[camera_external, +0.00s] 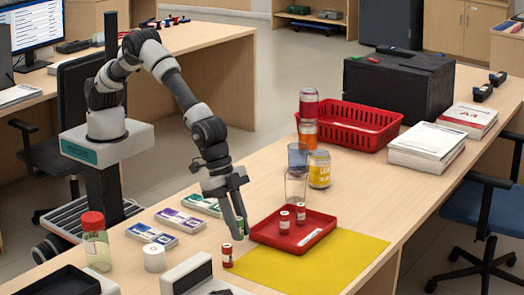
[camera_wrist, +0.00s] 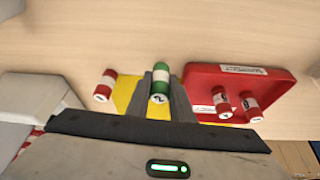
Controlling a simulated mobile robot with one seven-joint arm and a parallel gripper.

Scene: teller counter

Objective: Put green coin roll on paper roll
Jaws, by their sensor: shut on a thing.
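My gripper (camera_external: 239,228) points down over the left edge of the yellow mat and is shut on the green coin roll (camera_external: 240,224). In the wrist view the green coin roll (camera_wrist: 161,78), with a white band, is upright between the two fingers of my gripper (camera_wrist: 161,88). In the external view the fingers partly hide it. The paper roll (camera_external: 154,258), short and white, stands on the counter to the left of my gripper, apart from it. I cannot make out the paper roll in the wrist view.
A red coin roll (camera_external: 227,255) stands close to my gripper. A red tray (camera_external: 262,232) holds two red coin rolls on the yellow mat (camera_external: 300,272). A red-lidded jar (camera_external: 95,243) and banknote bundles (camera_external: 180,220) are near the paper roll. A grey-white device (camera_external: 187,275) is in front.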

